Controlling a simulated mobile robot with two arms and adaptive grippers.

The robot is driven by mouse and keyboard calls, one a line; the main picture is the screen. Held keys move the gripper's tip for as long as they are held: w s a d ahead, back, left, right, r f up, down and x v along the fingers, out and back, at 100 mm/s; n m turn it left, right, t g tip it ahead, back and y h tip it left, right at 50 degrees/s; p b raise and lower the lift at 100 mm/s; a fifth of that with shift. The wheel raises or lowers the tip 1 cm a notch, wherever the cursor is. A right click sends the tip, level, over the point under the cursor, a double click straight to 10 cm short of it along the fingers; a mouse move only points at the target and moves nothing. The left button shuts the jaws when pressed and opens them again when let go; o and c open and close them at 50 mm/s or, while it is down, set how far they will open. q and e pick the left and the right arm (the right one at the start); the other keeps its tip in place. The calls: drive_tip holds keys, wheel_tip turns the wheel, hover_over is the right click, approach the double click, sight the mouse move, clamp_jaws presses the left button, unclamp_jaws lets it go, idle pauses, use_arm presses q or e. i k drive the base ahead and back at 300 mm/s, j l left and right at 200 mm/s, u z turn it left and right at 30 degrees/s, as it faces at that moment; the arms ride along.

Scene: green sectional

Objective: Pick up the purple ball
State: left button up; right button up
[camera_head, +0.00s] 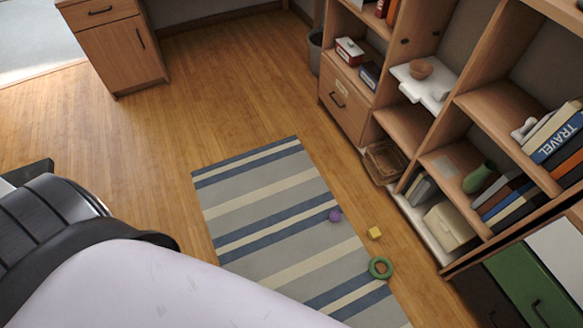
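The purple ball (335,215) is small and lies on the striped rug (240,211), close to the rug's right edge. It is fully in view and nothing touches it. A large white and black link of my own arm fills the lower left of the view, well short of the ball. Neither of my gripper's fingers shows in this view.
A small yellow block (375,233) lies right of the ball, and a green ring (380,268) lies below it at the rug's edge. A wooden shelf unit (432,125) with books and boxes stands to the right. A wooden cabinet (122,57) stands upper left. The wood floor (205,95) between is clear.

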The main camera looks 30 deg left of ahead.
sight(334, 216)
drive_tip(key=k+u, duration=0.1)
drive_tip(key=u, duration=0.15)
drive_tip(key=j+z, duration=0.1)
drive_tip(key=z, duration=0.35)
drive_tip(key=i+j+z, duration=0.15)
drive_tip(key=j+z, duration=0.3)
drive_tip(key=j, duration=0.2)
drive_tip(key=j+z, duration=0.5)
drive_tip(key=j, duration=0.2)
drive_tip(key=i, duration=0.05)
